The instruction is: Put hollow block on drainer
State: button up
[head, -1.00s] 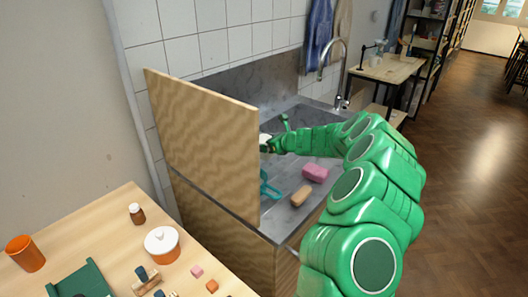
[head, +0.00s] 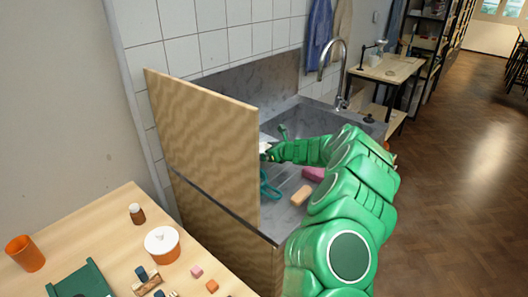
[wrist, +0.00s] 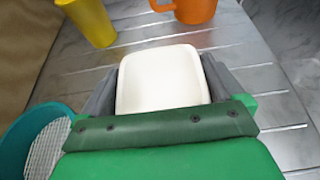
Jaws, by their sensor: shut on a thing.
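My gripper (head: 272,152) is beyond the wooden panel, over the sink counter. In the wrist view its two grey fingers are shut on a white block (wrist: 160,80) with rounded corners. Only one smooth face shows, so I cannot tell whether it is hollow. In the head view just a small white part of the block (head: 264,148) shows beside the panel. The drainer (head: 283,208) is the grey grooved metal surface beside the sink. Its grooves also show under the block in the wrist view (wrist: 265,75). I cannot tell the gap between block and drainer.
A yellow cup (wrist: 90,20) and an orange mug (wrist: 190,8) stand past the block. A teal sieve (wrist: 32,138) lies at left. A pink sponge (head: 313,173) and a tan block (head: 302,196) lie on the drainer. The upright wooden panel (head: 205,140) hides part of it.

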jog(key=o, duration=1)
jog(key=shift+f, duration=0.1)
jog(key=shift+r, duration=0.2)
jog(key=shift+v, duration=5.95)
jog(key=shift+f, duration=0.15)
